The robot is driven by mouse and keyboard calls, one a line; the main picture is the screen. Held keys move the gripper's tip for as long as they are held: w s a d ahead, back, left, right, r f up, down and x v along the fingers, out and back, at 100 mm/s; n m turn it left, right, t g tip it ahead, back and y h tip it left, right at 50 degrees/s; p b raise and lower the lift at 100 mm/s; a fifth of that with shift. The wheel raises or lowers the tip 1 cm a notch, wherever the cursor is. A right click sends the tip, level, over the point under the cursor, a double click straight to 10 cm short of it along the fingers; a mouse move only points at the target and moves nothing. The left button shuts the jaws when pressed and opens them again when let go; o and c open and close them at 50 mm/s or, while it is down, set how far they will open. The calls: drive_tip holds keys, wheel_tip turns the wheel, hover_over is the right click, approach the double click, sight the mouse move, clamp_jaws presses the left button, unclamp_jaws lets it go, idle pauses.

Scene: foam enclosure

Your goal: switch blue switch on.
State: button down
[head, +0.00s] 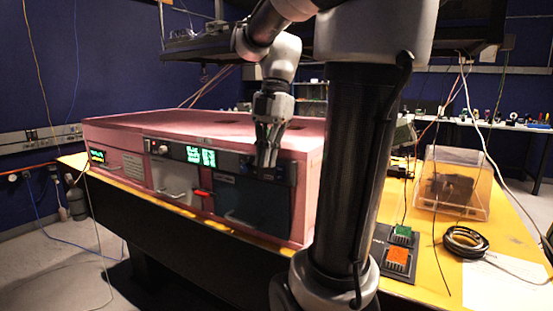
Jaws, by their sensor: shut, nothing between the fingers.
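A pink foam enclosure (230,127) stands on the yellow table, with dark instrument panels and drawers set in its front. My gripper (267,163) is shut and empty. It points down in front of the upper right part of the front, at the dark panel strip (234,163) above a dark blue-grey drawer (250,200). I cannot clearly pick out the blue switch; the fingers cover part of this strip, and whether they touch it cannot be told.
Green-lit displays (201,156) and a red handle (202,192) are left of my gripper. On the yellow table (437,285) at right are a box with green and orange buttons (397,257), a clear case (452,190) and a black cable coil (465,241).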

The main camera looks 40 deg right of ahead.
drive_tip(key=d+v, duration=0.2)
drive_tip(key=v, duration=0.7)
drive_tip(key=shift+w, duration=0.4)
drive_tip(key=s+a+f+m+t+h, duration=0.1)
drive_tip(key=s+a+f+m+t, duration=0.1)
drive_tip(key=f+m, duration=0.6)
drive_tip(key=s+a+f+m+t+h, duration=0.2)
drive_tip(key=s+a+f+m, duration=0.3)
drive_tip(key=f+m, duration=0.4)
drive_tip(key=a+m+t, duration=0.1)
drive_tip(key=m, duration=0.3)
drive_tip(key=shift+m, duration=0.3)
